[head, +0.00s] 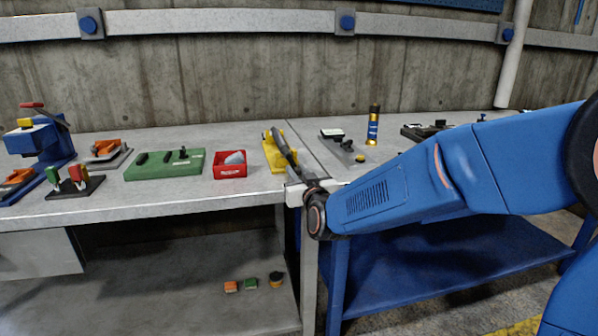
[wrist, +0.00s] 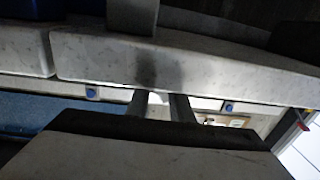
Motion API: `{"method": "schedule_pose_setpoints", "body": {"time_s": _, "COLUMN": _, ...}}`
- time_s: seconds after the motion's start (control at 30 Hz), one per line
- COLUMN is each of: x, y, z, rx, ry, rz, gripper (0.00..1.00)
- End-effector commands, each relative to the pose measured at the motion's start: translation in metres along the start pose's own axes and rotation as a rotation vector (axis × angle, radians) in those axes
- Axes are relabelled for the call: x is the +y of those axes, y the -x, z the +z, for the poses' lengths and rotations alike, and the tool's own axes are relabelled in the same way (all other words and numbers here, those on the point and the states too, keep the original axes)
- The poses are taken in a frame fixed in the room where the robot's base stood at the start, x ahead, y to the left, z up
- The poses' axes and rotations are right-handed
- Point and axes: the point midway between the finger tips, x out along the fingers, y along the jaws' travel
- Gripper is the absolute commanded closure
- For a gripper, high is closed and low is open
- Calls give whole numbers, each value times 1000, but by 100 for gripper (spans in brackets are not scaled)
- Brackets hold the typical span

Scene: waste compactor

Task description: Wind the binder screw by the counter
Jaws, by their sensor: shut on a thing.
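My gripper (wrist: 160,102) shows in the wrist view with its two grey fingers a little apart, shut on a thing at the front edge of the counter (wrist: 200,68). This is where the binder screw would be, but I cannot make out its shape, as the fingers and gripper body hide it. In the head view my arm reaches in from the right and its dark end lies over the front edge of the counter (head: 245,196), at the joint between two tabletops.
A lower shelf (head: 190,300) holds several small items.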

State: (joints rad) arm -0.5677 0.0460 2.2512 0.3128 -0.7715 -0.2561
Motion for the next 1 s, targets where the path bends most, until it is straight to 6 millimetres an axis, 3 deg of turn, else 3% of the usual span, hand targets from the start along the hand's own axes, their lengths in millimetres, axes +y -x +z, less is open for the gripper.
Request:
{"method": "schedule_pose_setpoints", "body": {"time_s": 0.17, "x": -2, "y": 0, "z": -1, "rx": 11, "ry": -84, "rz": 4, "gripper": 100}}
{"method": "schedule_pose_setpoints", "body": {"time_s": 0.5, "x": -2, "y": 0, "z": -1, "rx": 13, "ry": -94, "rz": 5, "gripper": 100}}
{"method": "schedule_pose_setpoints", "body": {"time_s": 0.53, "x": -2, "y": 0, "z": -1, "rx": 13, "ry": -94, "rz": 5, "gripper": 73}}
{"method": "schedule_pose_setpoints", "body": {"time_s": 0.57, "x": -2, "y": 0, "z": -1, "rx": 12, "ry": -94, "rz": 5, "gripper": 66}}
{"method": "schedule_pose_setpoints", "body": {"time_s": 1.0, "x": -3, "y": 7, "z": 0, "rx": 9, "ry": -92, "rz": 3, "gripper": 65}}
